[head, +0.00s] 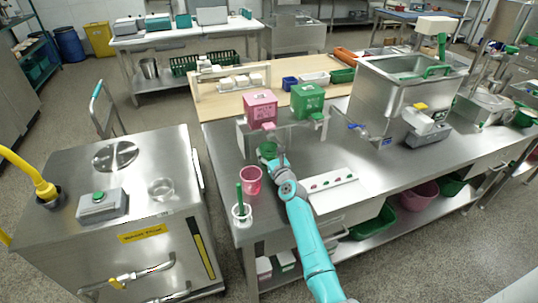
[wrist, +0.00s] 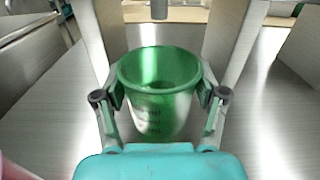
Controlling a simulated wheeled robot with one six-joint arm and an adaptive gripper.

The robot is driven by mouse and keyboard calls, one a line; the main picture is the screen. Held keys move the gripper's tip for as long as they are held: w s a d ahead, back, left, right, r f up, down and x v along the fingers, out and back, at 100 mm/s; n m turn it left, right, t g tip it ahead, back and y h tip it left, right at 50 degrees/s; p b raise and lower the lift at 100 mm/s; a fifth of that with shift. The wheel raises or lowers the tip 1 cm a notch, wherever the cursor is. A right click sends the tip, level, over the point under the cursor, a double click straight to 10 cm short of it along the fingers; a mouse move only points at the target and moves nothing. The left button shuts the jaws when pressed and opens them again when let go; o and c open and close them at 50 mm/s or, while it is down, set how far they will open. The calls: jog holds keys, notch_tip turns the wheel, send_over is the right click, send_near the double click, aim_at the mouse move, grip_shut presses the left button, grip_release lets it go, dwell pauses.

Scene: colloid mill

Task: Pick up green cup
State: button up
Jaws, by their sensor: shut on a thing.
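The green cup (wrist: 158,112) stands upright between the two fingers of my gripper (wrist: 160,98) in the wrist view, and the fingers press on its sides from left and right. Graduation marks show on the cup's near wall. In the head view the green cup (head: 268,150) shows at the end of my teal arm, by the front of the steel stand; my gripper (head: 269,156) is partly hidden there by my wrist. I cannot tell whether the cup touches the table.
A pink cup (head: 251,180) and a white holder (head: 241,213) with a green-handled tool stand close by at the left. Pink (head: 260,108) and green (head: 307,100) dispensers sit above on the stand. A white panel (head: 331,190) lies right of my arm.

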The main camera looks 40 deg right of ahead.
aim_at(269, 145)
jog(key=shift+r, duration=0.25)
jog(key=shift+r, duration=1.35)
jog(key=shift+s+r, duration=0.15)
jog(key=shift+v, duration=8.75)
jog(key=shift+s+a+r, duration=0.1)
